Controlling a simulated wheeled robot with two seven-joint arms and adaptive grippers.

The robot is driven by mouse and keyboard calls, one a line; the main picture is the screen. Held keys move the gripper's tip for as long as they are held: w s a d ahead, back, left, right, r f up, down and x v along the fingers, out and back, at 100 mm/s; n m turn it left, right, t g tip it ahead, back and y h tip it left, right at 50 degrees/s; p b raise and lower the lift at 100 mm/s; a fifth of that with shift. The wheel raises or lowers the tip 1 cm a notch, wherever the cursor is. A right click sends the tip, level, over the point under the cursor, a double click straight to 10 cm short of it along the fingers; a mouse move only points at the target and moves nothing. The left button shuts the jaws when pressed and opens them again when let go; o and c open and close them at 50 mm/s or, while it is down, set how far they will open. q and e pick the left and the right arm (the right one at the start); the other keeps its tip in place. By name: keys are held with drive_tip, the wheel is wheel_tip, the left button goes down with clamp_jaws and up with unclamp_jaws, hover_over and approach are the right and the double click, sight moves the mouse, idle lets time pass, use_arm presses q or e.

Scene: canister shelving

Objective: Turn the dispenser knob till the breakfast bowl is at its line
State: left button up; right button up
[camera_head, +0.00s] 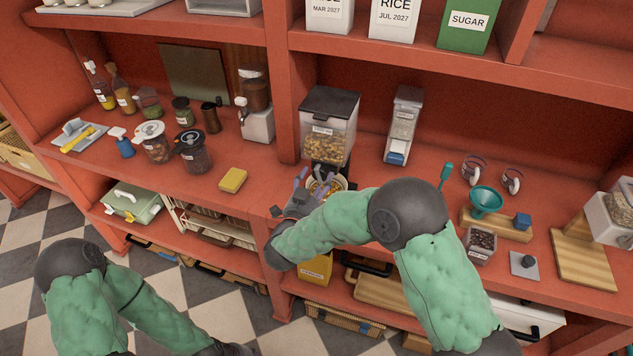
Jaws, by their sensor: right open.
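The cereal dispenser (325,139) is a clear bin with a black lid, partly full of golden cereal, standing on the counter right of the middle upright. The breakfast bowl (313,188) sits below its black spout; its upper part shows cereal inside. My right gripper (290,190) is open just in front and to the left of the bowl; I cannot tell if it touches it. The dispenser knob is not clearly visible, and the bowl's line cannot be made out. My left arm is low at the bottom left, its gripper out of the picture.
A narrower dispenser (402,127) stands to the right. A yellow sponge (233,180) and several jars stand left. A teal funnel (485,201) on a wooden stand and a small jar (480,246) are at right. Some counter left of the bowl is clear.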

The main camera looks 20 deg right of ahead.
drive_tip(key=shift+w, duration=0.1)
drive_tip(key=c, duration=1.1)
drive_tip(key=shift+o, duration=0.2)
drive_tip(key=shift+r+m+b, duration=0.25)
drive_tip(key=shift+m+b, duration=0.45)
drive_tip(key=shift+b, duration=0.05)
drive_tip(key=shift+w+d+r, duration=0.1)
drive_tip(key=o, duration=1.1)
drive_tip(key=shift+c, duration=0.2)
drive_tip(key=shift+f, duration=0.2)
